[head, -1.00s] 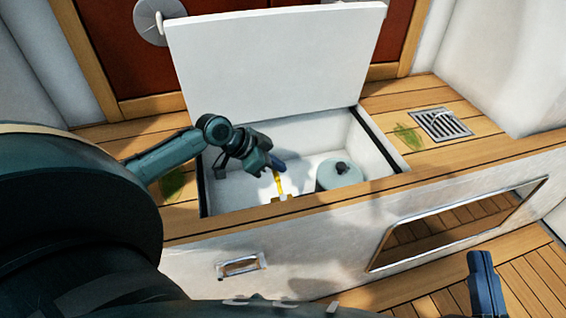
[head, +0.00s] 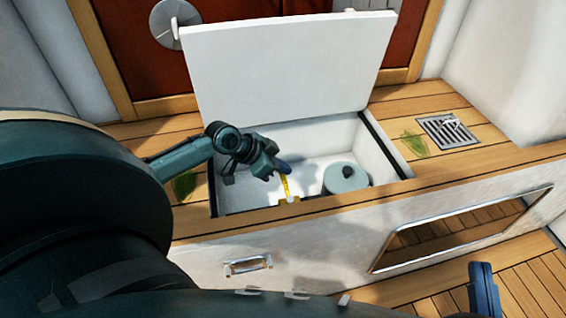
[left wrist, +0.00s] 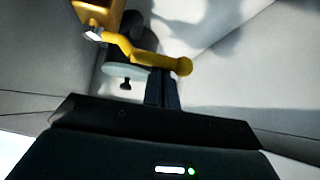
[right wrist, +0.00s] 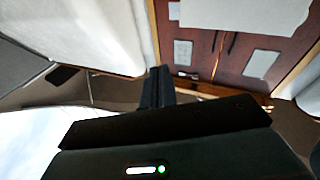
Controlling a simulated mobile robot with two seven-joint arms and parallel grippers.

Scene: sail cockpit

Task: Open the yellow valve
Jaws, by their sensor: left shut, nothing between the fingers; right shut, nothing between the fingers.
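The yellow valve (head: 286,188) stands inside the open locker, its handle upright from a yellow base near the front wall. In the left wrist view the yellow handle (left wrist: 150,61) runs across, with a rounded end right by the fingertips. My left gripper (head: 282,167) reaches down into the locker, shut and empty, its tips beside the handle's upper end; I cannot tell whether they touch. The closed fingers also show in the left wrist view (left wrist: 162,88). My right gripper (head: 484,290) is shut and empty, low at the right, outside the locker above the floor.
The locker's white lid (head: 290,65) stands open behind it. A pale round canister (head: 346,179) with a dark cap sits right of the valve. The wooden rim (head: 330,206) borders the opening. A metal drain grate (head: 447,131) lies to the right.

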